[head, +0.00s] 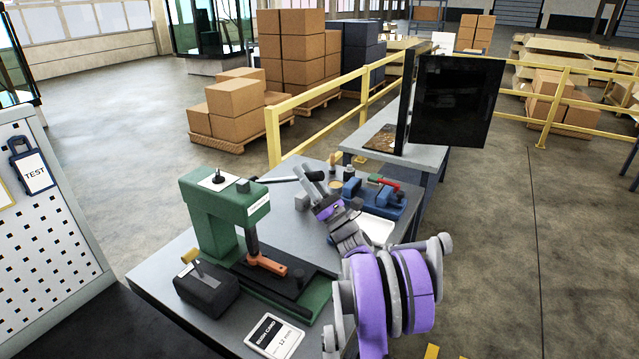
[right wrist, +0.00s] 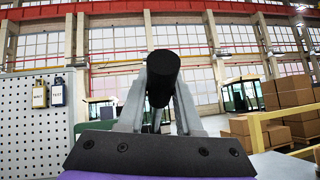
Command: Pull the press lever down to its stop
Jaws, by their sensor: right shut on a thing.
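The green arbor press (head: 228,213) stands on the grey workbench in the head view. Its dark lever (head: 283,180) runs from the press head out to the right, close to level. My right gripper (head: 313,174) is shut on the lever's outer end. In the right wrist view, the lever's black grip (right wrist: 163,76) sits between the two grey fingers of my right gripper (right wrist: 160,105). The press ram comes down over an orange part (head: 267,264) on the press base. My left gripper is not in view.
A black block with a yellow-tipped handle (head: 207,287) and a white card (head: 274,336) lie at the bench's front. A blue vise-like fixture with a red handle (head: 376,195) and a white tray (head: 377,229) are right of my gripper. Yellow railing (head: 273,135) stands behind.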

